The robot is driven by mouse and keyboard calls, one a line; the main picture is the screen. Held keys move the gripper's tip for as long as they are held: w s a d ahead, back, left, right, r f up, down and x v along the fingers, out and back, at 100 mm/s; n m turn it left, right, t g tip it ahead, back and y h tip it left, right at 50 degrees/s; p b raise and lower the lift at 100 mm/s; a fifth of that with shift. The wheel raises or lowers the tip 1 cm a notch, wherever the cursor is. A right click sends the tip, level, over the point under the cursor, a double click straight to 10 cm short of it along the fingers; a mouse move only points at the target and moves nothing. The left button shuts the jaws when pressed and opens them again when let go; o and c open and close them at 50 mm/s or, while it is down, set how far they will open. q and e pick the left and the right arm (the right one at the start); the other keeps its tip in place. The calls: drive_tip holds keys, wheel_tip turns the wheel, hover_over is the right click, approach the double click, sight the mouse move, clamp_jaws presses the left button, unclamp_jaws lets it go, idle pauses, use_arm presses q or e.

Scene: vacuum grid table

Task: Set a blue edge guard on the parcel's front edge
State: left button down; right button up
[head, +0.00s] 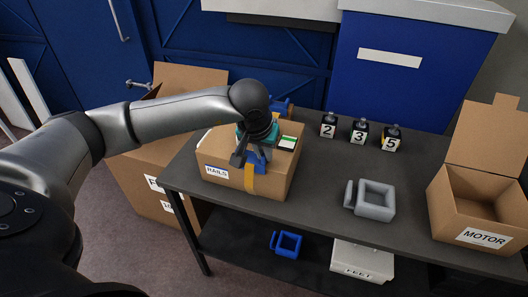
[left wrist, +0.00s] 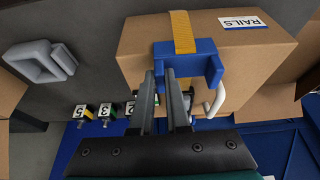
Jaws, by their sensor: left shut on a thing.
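The parcel (head: 217,185) is a brown carton labelled RAILS on the dark table. A yellow strap (head: 249,178) runs down its front face; it also shows in the left wrist view (left wrist: 182,30). My left gripper (head: 251,153) is over the parcel's front top edge, shut on a blue edge guard (left wrist: 205,62). The guard lies across the strap's line at that edge. I cannot tell whether it touches the cardboard. The gripper hides part of the parcel's top. Another blue piece (head: 284,105) shows at the parcel's far side. My right gripper is out of view.
Three numbered dark items (head: 360,133) stand behind, right of the parcel. A grey block-like frame (head: 374,201) lies on the table. An open MOTOR carton (head: 478,222) is at right. A blue frame (head: 286,244) and a FEET box (head: 361,262) are on the lower shelf.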

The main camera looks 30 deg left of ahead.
use_arm(q)
drive_tip(key=shift+f+b, duration=0.6)
drive_tip(key=shift+f, duration=0.1)
drive_tip(key=c, duration=0.8)
unclamp_jaws()
drive_tip(key=shift+c, duration=0.2)
drive_tip(key=p+v, duration=0.1)
drive_tip(key=v, duration=1.4)
drive_tip(key=shift+s+p, duration=0.15)
drive_tip(key=shift+p, duration=0.25)
drive_tip(key=shift+r, duration=0.1)
